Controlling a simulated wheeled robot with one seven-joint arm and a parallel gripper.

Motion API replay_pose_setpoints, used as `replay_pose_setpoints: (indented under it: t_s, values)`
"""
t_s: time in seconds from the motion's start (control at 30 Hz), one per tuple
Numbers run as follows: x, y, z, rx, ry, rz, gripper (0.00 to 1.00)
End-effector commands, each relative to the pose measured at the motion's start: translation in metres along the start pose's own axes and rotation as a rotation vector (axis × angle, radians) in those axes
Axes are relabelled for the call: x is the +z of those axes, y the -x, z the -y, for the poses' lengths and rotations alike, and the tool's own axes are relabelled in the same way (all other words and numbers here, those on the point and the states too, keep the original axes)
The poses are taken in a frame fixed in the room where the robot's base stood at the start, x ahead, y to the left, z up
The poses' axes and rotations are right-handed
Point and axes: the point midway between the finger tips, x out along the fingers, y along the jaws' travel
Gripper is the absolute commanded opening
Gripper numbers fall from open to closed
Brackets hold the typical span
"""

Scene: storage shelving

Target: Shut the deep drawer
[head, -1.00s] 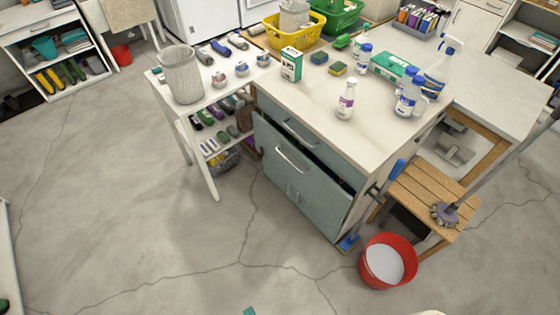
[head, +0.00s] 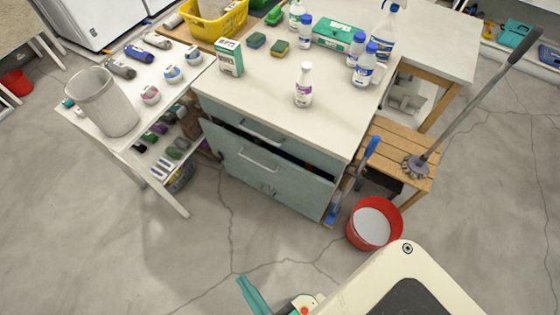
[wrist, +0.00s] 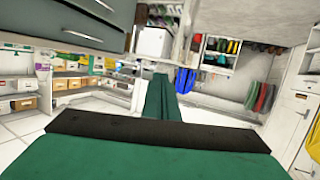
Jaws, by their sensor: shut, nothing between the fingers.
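The deep drawer (head: 262,172) is the grey-green lower front of the white-topped cabinet, with a bar handle (head: 259,162). It stands partly pulled out, and a dark gap shows along its top edge below the shallower upper drawer (head: 258,129). My gripper (head: 246,285) shows at the bottom of the head view, its green fingers over the floor in front of the cabinet and apart from the drawer. In the wrist view its fingers (wrist: 170,85) are together and empty. Grey-green panels with handles (wrist: 106,14) show at that view's upper left.
A red bucket (head: 373,225) and a blue-handled brush (head: 352,184) stand right of the drawer, by a wooden slatted stool (head: 401,150). A white side table (head: 139,98) stands on the left. Bottles stand on the cabinet top. The floor before the drawer is clear.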

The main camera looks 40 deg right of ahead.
Motion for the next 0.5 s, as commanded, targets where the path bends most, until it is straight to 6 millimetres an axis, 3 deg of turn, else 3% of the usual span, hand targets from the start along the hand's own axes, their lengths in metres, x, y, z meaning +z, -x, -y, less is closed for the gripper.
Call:
replay_pose_setpoints:
  t_s: [0.17, 0.3, 0.5]
  values:
    - [0.074, -0.035, 0.015, -0.015, 0.260, 0.133, 0.00]
    - [0.150, -0.073, 0.022, -0.035, 0.574, 0.291, 0.00]
    - [0.232, -0.129, 0.007, -0.054, 1.042, 0.522, 0.00]
